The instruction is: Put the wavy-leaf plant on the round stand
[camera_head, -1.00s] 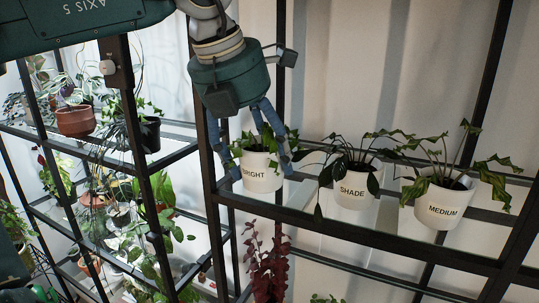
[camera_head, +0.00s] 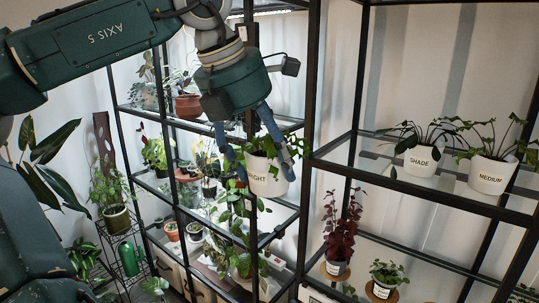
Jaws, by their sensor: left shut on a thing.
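My left gripper (camera_head: 257,165) is shut on a white pot (camera_head: 266,181), with one blue finger on each side. The pot's label reads "RIGHT", its first letter hidden by a finger. A bushy green plant (camera_head: 268,148) grows in it; its leaves are too small to tell whether they are wavy. The pot is roughly upright, in the air left of the right-hand shelf. Two small round wooden stands hold plants at lower right: one under a dark red plant (camera_head: 335,270), one under a green plant (camera_head: 376,293). I cannot tell which stand the task names. My right gripper is not in view.
The right shelf holds white pots marked SHADE (camera_head: 420,163) and MEDIUM (camera_head: 489,180); its left end is clear. A black shelf post (camera_head: 312,100) stands just right of the held pot. The left rack holds many plants. A wire stand (camera_head: 129,270) holds a green bottle (camera_head: 128,257).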

